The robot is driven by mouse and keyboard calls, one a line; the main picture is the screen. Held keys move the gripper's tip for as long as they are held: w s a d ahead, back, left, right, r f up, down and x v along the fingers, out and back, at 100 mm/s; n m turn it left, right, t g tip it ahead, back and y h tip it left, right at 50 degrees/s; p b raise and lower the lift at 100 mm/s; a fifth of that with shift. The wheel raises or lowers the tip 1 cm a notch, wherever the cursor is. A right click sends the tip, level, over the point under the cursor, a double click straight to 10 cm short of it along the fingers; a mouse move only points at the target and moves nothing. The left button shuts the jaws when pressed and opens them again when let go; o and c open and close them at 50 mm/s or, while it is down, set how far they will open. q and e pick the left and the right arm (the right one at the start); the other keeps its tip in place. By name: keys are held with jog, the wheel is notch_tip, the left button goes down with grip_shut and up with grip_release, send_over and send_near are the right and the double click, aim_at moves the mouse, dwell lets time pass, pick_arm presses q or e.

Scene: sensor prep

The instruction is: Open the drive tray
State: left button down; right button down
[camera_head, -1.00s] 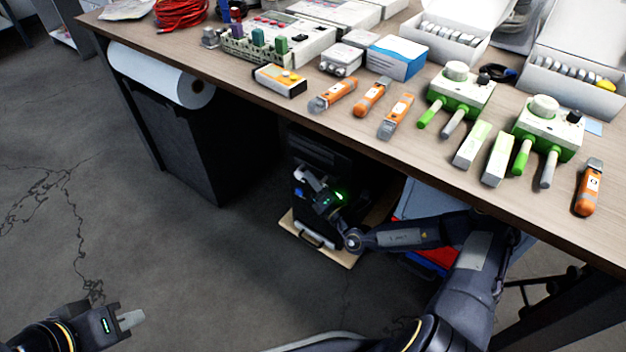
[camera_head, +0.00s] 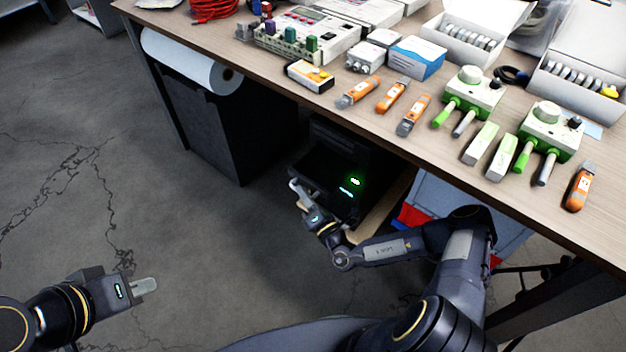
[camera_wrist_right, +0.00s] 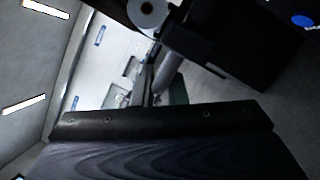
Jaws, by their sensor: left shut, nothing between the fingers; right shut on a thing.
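The black computer tower (camera_head: 345,135) stands under the table, with green lights low on its front. A dark part that looks like the drive tray (camera_head: 318,168) juts out from its front toward the left. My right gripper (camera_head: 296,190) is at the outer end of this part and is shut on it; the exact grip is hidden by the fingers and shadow. In the right wrist view, a dark bar with screws fills the lower part, and I cannot tell what it belongs to. My left gripper (camera_head: 148,287) is shut and empty over the floor at lower left.
The wooden table (camera_head: 400,140) above carries orange testers, green-handled devices and boxes. A dark bin (camera_head: 210,130) with a white paper roll (camera_head: 190,62) stands left of the tower. A blue-grey crate (camera_head: 435,195) is to its right. The floor in front is clear.

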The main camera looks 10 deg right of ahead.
jog(key=shift+a, duration=0.1)
jog(key=c, duration=1.8)
grip_release()
jog(key=shift+o, duration=0.2)
jog(key=shift+s, duration=0.15)
jog(key=p+v, duration=0.1)
jog(key=v, duration=0.6)
jog(key=shift+s, duration=0.35)
